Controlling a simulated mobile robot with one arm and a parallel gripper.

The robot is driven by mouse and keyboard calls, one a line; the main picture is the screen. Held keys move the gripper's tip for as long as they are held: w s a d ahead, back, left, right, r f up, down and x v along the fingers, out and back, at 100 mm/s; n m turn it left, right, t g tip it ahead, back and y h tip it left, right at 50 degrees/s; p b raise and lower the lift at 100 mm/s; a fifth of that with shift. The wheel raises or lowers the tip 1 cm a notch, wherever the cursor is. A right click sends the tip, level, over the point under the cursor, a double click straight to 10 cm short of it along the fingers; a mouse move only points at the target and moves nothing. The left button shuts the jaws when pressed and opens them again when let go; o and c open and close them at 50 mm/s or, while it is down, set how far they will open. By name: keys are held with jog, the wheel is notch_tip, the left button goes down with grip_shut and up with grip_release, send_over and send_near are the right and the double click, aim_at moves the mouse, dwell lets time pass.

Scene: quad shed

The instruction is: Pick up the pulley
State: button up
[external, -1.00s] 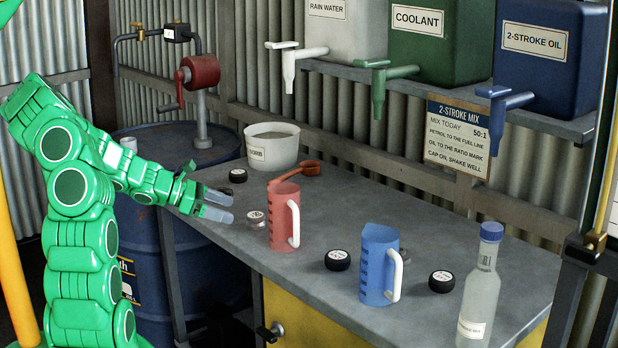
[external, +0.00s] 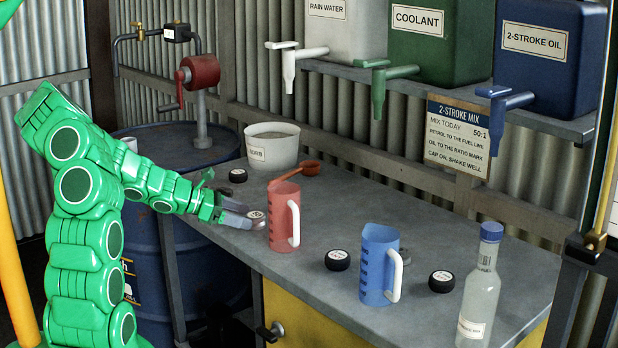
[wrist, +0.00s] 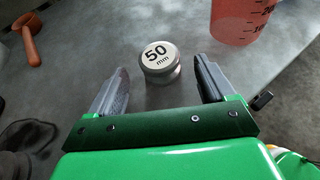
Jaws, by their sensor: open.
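The pulley, a small silver grooved disc with a white top marked "50 mm" (wrist: 160,59), stands flat on the grey bench. In the external view the pulley (external: 257,217) is just left of the red jug. My gripper (external: 243,214) is low over the left part of the bench, its fingertips beside the pulley. In the wrist view my gripper (wrist: 160,66) is open, with a finger on each side of the pulley and gaps showing on both sides. It holds nothing.
The red jug (external: 283,228) stands close right of the pulley. A red scoop (external: 298,172), a white tub (external: 272,150), several black discs, a blue jug (external: 377,265) and a clear bottle (external: 478,295) also stand on the bench (external: 330,205).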

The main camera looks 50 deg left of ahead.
jog(key=shift+x, duration=1.35)
jog(key=c, duration=1.2)
jog(key=shift+r, duration=0.2)
